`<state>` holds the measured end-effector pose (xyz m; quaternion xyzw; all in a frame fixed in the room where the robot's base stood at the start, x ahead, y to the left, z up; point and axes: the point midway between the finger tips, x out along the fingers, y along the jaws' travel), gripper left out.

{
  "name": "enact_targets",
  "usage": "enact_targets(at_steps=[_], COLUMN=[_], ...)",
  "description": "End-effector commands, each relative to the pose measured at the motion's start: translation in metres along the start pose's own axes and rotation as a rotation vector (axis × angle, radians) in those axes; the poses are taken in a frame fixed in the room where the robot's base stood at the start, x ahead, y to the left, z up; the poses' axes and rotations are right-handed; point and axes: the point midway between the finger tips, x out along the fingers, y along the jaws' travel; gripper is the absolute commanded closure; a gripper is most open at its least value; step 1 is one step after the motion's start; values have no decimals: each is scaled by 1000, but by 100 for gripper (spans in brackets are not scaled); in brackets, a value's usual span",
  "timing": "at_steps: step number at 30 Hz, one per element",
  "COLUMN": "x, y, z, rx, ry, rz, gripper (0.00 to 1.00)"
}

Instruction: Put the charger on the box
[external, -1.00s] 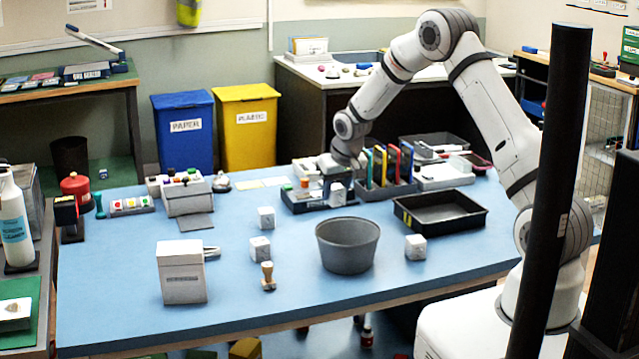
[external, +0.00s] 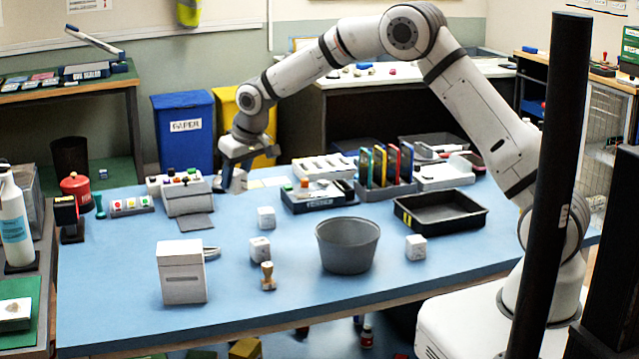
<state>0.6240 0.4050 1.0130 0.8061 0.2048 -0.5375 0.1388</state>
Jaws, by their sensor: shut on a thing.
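My gripper (external: 230,177) is at the back left of the blue table, in front of the yellow bin. It is shut on a small white block, which I take for the charger (external: 239,181); the gripper partly hides it. I cannot tell whether the block touches the table or what lies below it. A pale upright box (external: 182,280) with a slot and a metal part at its right side stands at the front left, well apart from my gripper. I cannot be sure that it is the box of the task.
Three white cubes (external: 266,217) (external: 260,248) (external: 415,247) stand on the table. A wooden stamp (external: 268,277), a grey bucket (external: 347,255) and an empty black tray (external: 398,212) are nearby. A grey machine (external: 188,200) stands left of my gripper. The front right is clear.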

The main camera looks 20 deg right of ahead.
Motion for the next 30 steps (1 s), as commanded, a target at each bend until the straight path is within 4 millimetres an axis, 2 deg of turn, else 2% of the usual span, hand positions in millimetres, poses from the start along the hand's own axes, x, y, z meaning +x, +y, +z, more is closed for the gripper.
enact_targets(at_steps=[1, 6, 9, 12, 17, 24, 30], x=[-8, -31, -43, -52, -54, -17, 1], y=[-31, -113, -151, -176, -196, -198, -198], z=[-4, -6, -3, 0, 5, 22, 28], rx=[-40, -148, -199, -234, -261, -264, -263], ry=[2, 1, 1, 1, -3, -5, -2], rz=[-17, -65, -86, -101, -112, -113, -113], gripper=[88, 88, 88, 88, 88, 88, 88])
